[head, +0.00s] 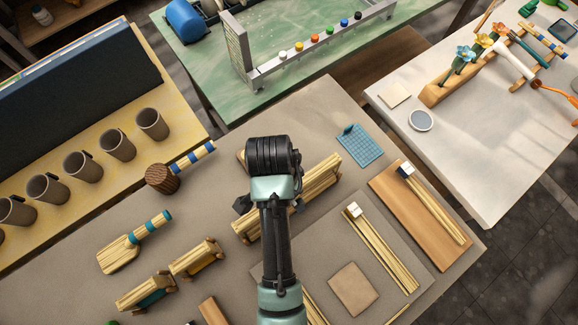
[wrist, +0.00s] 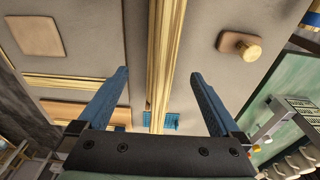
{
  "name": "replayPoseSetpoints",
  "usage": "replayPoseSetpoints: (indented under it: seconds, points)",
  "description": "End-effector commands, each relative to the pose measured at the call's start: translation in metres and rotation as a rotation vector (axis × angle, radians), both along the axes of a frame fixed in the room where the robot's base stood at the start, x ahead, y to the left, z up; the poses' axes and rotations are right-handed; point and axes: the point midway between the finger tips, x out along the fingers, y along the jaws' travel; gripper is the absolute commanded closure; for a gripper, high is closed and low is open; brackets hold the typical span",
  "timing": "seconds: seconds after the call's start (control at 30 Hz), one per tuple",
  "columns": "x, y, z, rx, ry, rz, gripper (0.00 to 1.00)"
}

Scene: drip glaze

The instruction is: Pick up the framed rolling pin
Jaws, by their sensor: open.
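A long, pale yellow, grooved wooden piece (head: 322,181) lies slantwise on the grey-brown table under my gripper. It looks like the framed rolling pin, but my wrist hides its middle, so I cannot be sure. In the wrist view the wooden piece (wrist: 166,45) runs from the top edge down between the two blue fingers. My gripper (wrist: 160,73) is open, with a finger on each side of the piece and a gap to both. I cannot tell how far above it the fingertips are.
Two short wooden rollers (head: 146,290) (head: 195,258) and a wooden paddle (head: 120,255) lie at left. A brown stamp (head: 162,179) with a striped handle lies behind them. A blue mat (head: 355,145) and a board (head: 424,215) with sticks lie at right.

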Motion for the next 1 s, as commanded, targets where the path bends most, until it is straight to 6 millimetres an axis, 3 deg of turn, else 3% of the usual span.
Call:
replayPoseSetpoints:
  seconds: [0.2,0.47,0.8,1.0]
  points:
    - [0.003,-0.003,-0.032,0.0,-0.002,0.0,0.0]
    - [0.005,-0.005,-0.047,0.001,-0.003,0.0,0.0]
    - [0.008,-0.007,-0.086,0.0,-0.006,0.001,0.0]
    - [0.009,-0.007,-0.091,0.001,-0.006,0.002,0.0]
